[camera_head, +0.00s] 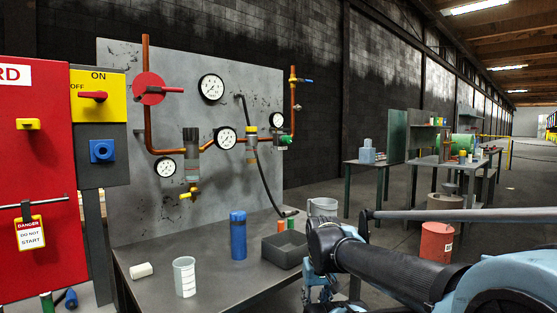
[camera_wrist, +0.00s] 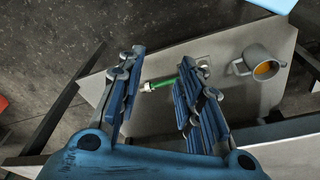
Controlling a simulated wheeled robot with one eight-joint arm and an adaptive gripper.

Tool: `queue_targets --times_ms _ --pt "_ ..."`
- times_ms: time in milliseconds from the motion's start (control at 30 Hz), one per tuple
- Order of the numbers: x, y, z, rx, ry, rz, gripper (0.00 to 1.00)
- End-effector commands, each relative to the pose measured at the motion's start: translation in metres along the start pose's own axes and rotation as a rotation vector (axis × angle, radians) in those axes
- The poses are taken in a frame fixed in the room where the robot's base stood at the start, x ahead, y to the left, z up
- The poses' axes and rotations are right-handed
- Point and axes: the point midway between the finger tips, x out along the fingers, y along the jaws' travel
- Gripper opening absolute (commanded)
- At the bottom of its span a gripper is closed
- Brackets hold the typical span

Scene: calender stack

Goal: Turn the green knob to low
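The small green knob (camera_head: 284,140) is on the right side of the grey pipe panel (camera_head: 130,120), just below a small white gauge (camera_head: 277,120). Its setting is too small to read. My gripper (camera_head: 318,285) is low in the head view, right of the front table and well apart from the knob. In the wrist view my gripper (camera_wrist: 163,58) has its two fingers spread, with nothing held. A slim green item with a white end (camera_wrist: 160,85) shows between the fingers, on or above a grey surface below. The knob is not identifiable in the wrist view.
The grey table (camera_head: 215,290) below the panel holds a blue bottle (camera_head: 238,235), a clear beaker (camera_head: 184,277), a white cylinder (camera_head: 141,270) and a dark bin (camera_head: 284,252). A black hose (camera_head: 262,175) hangs before the panel. A mug (camera_wrist: 258,62) shows in the wrist view.

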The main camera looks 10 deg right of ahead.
Motion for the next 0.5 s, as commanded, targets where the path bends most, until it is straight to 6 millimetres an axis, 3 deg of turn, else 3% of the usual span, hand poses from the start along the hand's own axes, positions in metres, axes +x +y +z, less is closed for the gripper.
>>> queue_targets --times_ms 200,233,300,367,500 --pt "0.000 0.000 0.000 0.000 0.000 0.000 0.33" --pt "0.000 0.000 0.000 0.000 0.000 0.000 0.36" --pt "-0.004 -0.001 0.003 0.005 0.007 -0.003 0.51" --pt "-0.009 -0.003 0.004 0.027 0.014 -0.016 0.54" --pt "-0.027 -0.020 -0.022 0.174 0.025 -0.101 0.54"
